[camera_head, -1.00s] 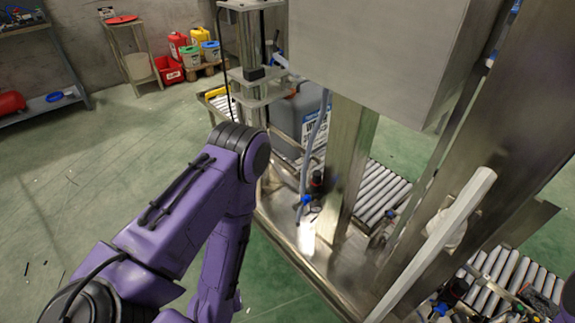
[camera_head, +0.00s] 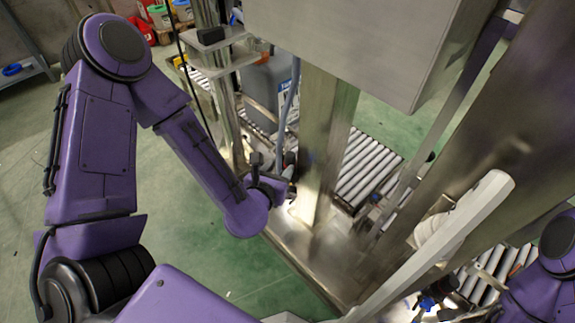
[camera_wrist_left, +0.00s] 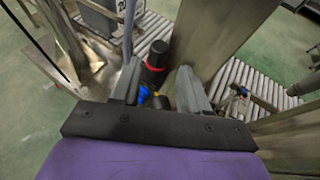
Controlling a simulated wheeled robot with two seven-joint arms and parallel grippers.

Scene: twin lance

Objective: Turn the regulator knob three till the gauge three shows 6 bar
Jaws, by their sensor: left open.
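A black regulator knob with a red ring (camera_wrist_left: 157,62) stands by the steel post in the left wrist view, with a blue fitting (camera_wrist_left: 144,94) and a small yellowish part below it. My left gripper (camera_wrist_left: 158,82) is open, with one finger on each side of this regulator; I cannot tell whether either touches it. In the head view my left gripper (camera_head: 278,182) is at the post's foot and largely hides the regulator. No number shows to tell which knob it is. No gauge face can be read.
A steel post (camera_head: 322,150) stands close beside my left gripper, under a big metal box (camera_head: 370,40). Roller conveyors (camera_head: 365,170) lie behind. A grey canister (camera_head: 265,90) is on the far side. Another black and blue fitting (camera_head: 428,300) is at lower right.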

